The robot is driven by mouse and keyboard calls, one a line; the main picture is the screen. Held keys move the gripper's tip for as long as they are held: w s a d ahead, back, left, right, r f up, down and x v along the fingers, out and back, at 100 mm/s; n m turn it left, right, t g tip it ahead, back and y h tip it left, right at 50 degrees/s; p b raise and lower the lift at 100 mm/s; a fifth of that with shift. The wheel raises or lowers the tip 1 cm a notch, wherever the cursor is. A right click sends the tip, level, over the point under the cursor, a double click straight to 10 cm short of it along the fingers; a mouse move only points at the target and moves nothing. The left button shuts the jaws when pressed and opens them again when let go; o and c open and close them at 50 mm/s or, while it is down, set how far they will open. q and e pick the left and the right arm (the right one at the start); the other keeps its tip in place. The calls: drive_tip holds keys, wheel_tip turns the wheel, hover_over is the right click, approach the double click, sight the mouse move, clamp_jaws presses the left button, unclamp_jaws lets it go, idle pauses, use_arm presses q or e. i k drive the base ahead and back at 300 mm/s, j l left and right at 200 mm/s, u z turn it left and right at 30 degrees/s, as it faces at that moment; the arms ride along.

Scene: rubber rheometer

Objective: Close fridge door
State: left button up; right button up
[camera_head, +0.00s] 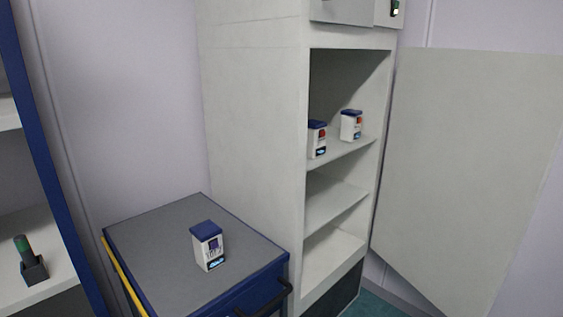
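The white fridge (255,120) stands in the middle of the head view with its front opening facing right. Its door (465,160) is a pale flat panel on the right, swung wide open from the far side of the opening. Inside, two white containers with blue lids, a nearer one (317,141) and a farther one (351,126), stand on the upper shelf (345,151). The shelf below (335,202) looks empty. Neither of my grippers shows in this view.
A blue cart with a grey top (155,240) stands left of the fridge, its black handle (270,300) at the front. A similar white container (208,246) is on it. A blue-edged shelf unit (45,150) holds a dark green-topped object (30,262) at the left.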

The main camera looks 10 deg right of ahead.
sight(474, 138)
drive_tip(key=l+z, duration=0.1)
drive_tip(key=z, duration=0.35)
drive_tip(key=l+z, duration=0.1)
drive_tip(key=z, duration=0.8)
drive_tip(key=i+l, duration=0.05)
